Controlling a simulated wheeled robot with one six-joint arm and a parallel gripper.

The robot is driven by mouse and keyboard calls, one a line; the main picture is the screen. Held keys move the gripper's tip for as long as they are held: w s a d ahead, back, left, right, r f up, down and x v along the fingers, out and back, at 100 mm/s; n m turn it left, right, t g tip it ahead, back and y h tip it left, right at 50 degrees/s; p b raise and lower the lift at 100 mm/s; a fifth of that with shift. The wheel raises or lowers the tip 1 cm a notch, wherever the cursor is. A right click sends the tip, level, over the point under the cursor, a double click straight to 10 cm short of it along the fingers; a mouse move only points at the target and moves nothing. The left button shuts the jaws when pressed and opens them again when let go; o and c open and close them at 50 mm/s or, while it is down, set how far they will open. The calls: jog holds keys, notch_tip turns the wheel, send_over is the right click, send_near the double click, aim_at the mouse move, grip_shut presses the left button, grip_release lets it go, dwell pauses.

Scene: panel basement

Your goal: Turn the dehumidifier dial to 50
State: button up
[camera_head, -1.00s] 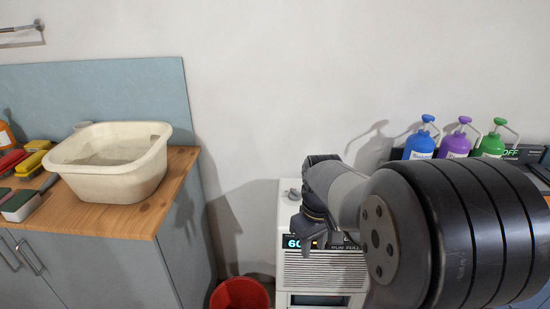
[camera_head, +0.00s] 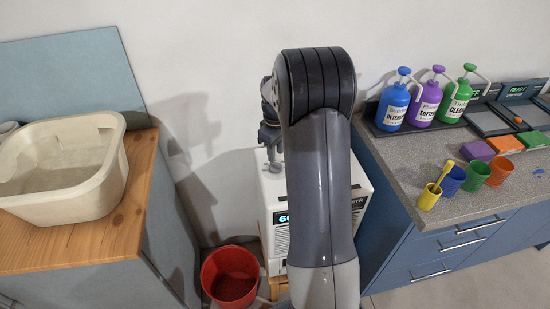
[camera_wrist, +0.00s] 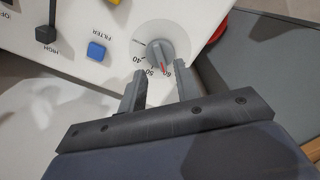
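The white dehumidifier (camera_head: 270,190) stands between the two counters in the head view, partly hidden behind my arm. The visible part of its lit display (camera_head: 282,218) starts with a 6.
A blue button (camera_wrist: 96,51) and a dark lever (camera_wrist: 46,33) share the panel with the dial. A red bucket (camera_head: 230,277) stands on the floor left of the dehumidifier. A cream basin (camera_head: 62,208) is on the left counter; spray bottles (camera_head: 393,103) and cups (camera_head: 453,180) are on the right.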

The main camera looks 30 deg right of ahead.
aim_at(276, 166)
jog(key=shift+f, duration=2)
jog(key=shift+c, duration=0.3)
grip_shut()
